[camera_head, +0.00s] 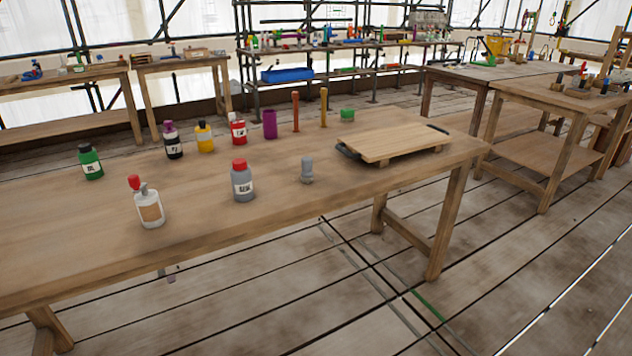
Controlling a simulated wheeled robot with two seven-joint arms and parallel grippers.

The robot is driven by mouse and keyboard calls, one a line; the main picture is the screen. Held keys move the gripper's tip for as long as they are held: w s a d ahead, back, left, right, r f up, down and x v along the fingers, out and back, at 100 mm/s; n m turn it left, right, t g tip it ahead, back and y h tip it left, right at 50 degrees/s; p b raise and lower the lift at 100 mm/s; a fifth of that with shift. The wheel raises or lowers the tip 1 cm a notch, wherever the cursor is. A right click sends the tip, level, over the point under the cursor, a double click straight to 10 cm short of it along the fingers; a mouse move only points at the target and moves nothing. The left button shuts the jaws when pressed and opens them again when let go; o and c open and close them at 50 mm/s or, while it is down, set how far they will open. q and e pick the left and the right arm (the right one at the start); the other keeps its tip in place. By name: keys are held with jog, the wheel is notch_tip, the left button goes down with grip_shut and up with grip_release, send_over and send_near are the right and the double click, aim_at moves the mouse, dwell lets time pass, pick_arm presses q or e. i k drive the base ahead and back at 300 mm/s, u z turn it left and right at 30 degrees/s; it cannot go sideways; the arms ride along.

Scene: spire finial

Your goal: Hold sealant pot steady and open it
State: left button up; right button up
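The sealant pot (243,184) appears to be the grey bottle with a red cap and a white label, though the lettering is too small to read surely. It stands upright near the front edge of the wooden table (215,232), with its cap (239,164) on top. Neither of my grippers shows in the head view, and nothing is touching the pot.
A white bottle with a red tip (150,210) stands left of the pot, and a small grey piece (307,172) stands right. Several bottles, a purple cylinder (270,125) and upright rods stand behind. A wooden board with black handles (390,145) lies at right.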

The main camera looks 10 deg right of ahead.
aim_at(241, 180)
jog(key=z, duration=1.25)
jog(key=i, duration=0.95)
jog(key=u, duration=1.15)
